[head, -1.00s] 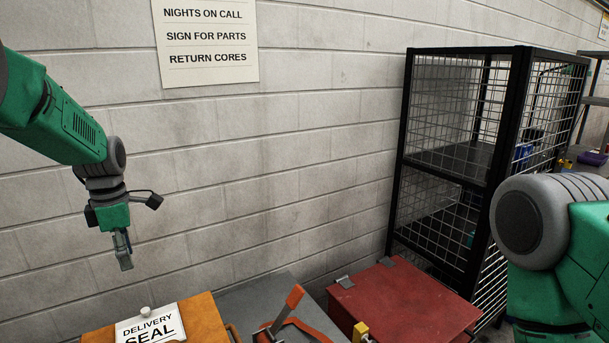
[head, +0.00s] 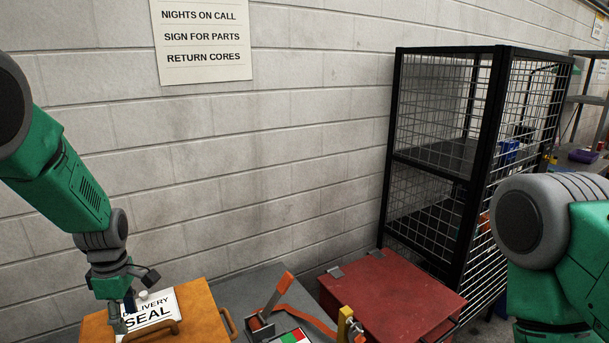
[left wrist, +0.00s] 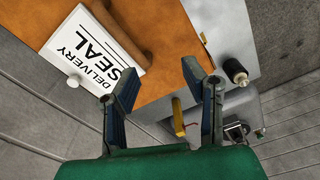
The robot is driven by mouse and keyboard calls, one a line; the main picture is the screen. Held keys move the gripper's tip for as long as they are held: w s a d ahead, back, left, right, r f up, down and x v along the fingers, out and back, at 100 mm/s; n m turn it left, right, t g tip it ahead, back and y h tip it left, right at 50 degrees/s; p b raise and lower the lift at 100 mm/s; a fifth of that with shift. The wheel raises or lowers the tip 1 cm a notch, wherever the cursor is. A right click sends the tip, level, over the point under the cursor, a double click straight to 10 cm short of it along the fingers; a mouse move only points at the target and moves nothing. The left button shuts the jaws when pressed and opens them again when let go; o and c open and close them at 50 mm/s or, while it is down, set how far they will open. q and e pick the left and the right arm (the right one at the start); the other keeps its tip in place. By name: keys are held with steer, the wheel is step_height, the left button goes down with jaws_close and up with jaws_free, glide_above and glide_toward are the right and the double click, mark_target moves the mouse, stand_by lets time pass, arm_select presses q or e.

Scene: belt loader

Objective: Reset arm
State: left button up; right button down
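My left arm, green and grey, comes in from the left, and its gripper (head: 118,316) hangs low over the left part of an orange case (head: 205,312). In the left wrist view my left gripper (left wrist: 167,85) has its two dark fingers spread apart with nothing between them. The orange case (left wrist: 165,40) lies beyond the fingers, with a white "DELIVERY SEAL" plate (left wrist: 88,50) on it. I cannot tell whether a finger touches the case. My right arm link (head: 560,260) shows at the right edge; its gripper is out of view.
A grey surface (head: 255,287) carries a device with an orange-red lever (head: 278,293). A red box (head: 390,300) sits to its right, before a black wire cage (head: 455,160). A block wall (head: 200,170) with a paper sign (head: 200,40) stands behind.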

arm_select(q)
steer(key=s+d+f+m, duration=0.3)
steer(key=s+f+m, duration=0.8)
steer(key=s+f, duration=0.75)
steer(key=s+d+m, duration=0.3)
steer(key=s+m, duration=0.1)
steer(key=s, duration=0.6)
steer(key=s+d+m, duration=0.2)
steer(key=s+m, duration=0.3)
steer(key=s, duration=0.4)
step_height(320, 180, down, 17)
steer(key=w+d+b, duration=0.1)
steer(key=w+b, duration=0.2)
steer(key=b, duration=1.6)
steer(key=shift+d+m+t, duration=0.15)
steer(key=shift+m+t, duration=0.15)
steer(key=shift+t, duration=0.1)
steer(key=shift+f, duration=0.1)
